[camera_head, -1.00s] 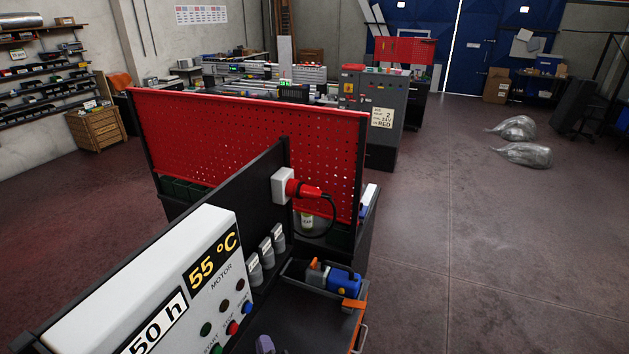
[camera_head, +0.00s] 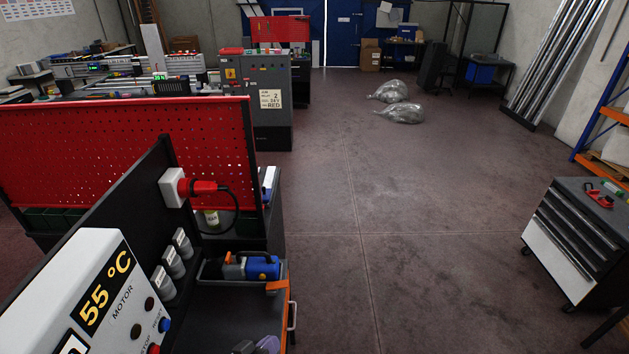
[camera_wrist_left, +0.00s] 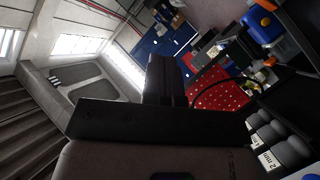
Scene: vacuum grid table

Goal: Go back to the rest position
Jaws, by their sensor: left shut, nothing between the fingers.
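My left gripper (camera_wrist_left: 167,65) shows in the left wrist view as two dark fingers side by side, shut with nothing between them. The wrist view is tilted; a red pegboard and part of the workbench with grey cylinders (camera_wrist_left: 285,148) lie to the right of the fingers. In the head view I cannot clearly make out the left gripper. My right gripper is in neither view.
The head view shows a bench with a white control panel (camera_head: 92,300), a red pegboard (camera_head: 120,150), a red plug (camera_head: 204,187) and a blue motor (camera_head: 262,267). A drawer cabinet (camera_head: 580,240) stands right. The floor between is clear; plastic bags (camera_head: 400,113) lie beyond.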

